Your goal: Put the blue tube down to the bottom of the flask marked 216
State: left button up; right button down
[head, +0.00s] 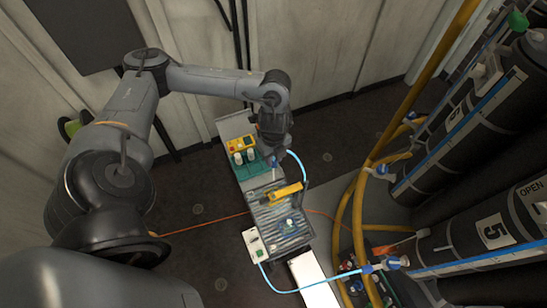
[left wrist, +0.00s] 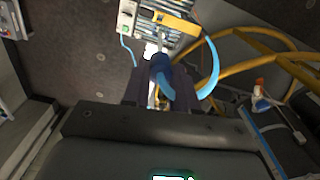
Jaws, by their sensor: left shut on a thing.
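My left gripper (head: 274,160) is shut on the blue tube (head: 298,163), beside the teal rack. In the left wrist view, the tube's blue end piece (left wrist: 161,72) sits between my fingers (left wrist: 158,95), with a thin pale stem pointing away. The blue hose (left wrist: 213,70) curves off to the right of it. Two small white-topped vessels (head: 244,157) stand on the rack, left of the gripper. I cannot read the number 216 on any vessel, so I cannot tell which is the flask. The tube's tip is too small to place exactly. My right gripper is not in view.
A ribbed grey bench top (head: 278,222) holds a yellow device (head: 286,193). A yellow box (head: 241,144) stands behind the vessels. A white box (head: 254,243) with a blue hose is at the bench's front left. Yellow pipes (head: 358,200) and dark cylinders (head: 490,232) fill the right.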

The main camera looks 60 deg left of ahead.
pick_arm(q)
jog(key=shift+r, duration=1.15)
jog(key=shift+w+m, duration=0.1)
jog(key=shift+m, duration=0.2)
jog(key=w+a+f+b, duration=0.3)
jog(key=f+b, duration=0.2)
jog(key=f, duration=0.2)
jog(key=w+a+f+b, duration=0.2)
jog(key=a+f+b, duration=0.2)
jog(key=f+b, duration=0.25)
notch_tip(320, 180, down, 21)
jog(key=a+b, duration=0.2)
jog(key=b, duration=1.4)
jog(key=shift+s+b, duration=0.35)
